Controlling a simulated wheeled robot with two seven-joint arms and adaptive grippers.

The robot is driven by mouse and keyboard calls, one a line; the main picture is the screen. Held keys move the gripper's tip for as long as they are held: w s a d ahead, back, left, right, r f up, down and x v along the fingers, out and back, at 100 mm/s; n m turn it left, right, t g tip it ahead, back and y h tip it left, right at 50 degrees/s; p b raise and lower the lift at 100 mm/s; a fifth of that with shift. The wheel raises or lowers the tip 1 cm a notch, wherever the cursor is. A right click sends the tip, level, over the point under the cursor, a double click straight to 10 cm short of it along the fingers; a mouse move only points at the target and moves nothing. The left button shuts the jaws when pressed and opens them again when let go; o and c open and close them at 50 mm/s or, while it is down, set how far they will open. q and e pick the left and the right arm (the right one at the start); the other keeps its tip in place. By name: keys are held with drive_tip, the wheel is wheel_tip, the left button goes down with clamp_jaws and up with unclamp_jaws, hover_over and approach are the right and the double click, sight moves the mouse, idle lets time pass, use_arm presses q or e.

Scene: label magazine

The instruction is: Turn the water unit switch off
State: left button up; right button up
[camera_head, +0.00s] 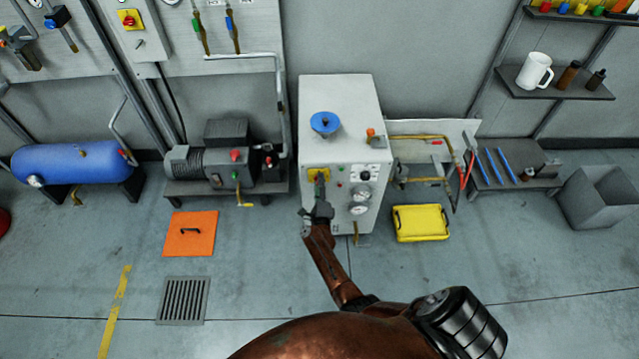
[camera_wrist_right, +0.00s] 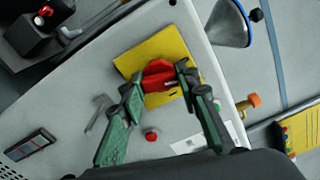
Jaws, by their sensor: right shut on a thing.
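The water unit (camera_head: 345,105) is a white cabinet with a blue funnel on top, standing against the wall. Its switch is a red knob (camera_wrist_right: 158,75) on a yellow plate (camera_wrist_right: 180,44), which also shows on the cabinet front in the head view (camera_head: 312,174). My right gripper (camera_wrist_right: 160,82) is at the switch, its green-padded fingers shut on the red knob from both sides. In the head view my right gripper (camera_head: 320,190) covers most of the knob. My left gripper is not in view.
A pump (camera_head: 205,165) stands left of the cabinet. A yellow case (camera_head: 421,222) lies on the floor to the right. An orange floor hatch (camera_head: 190,245) lies front left. Open floor is in front.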

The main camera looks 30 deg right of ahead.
drive_tip(key=shift+a+n, duration=0.1)
drive_tip(key=shift+n, duration=1.4)
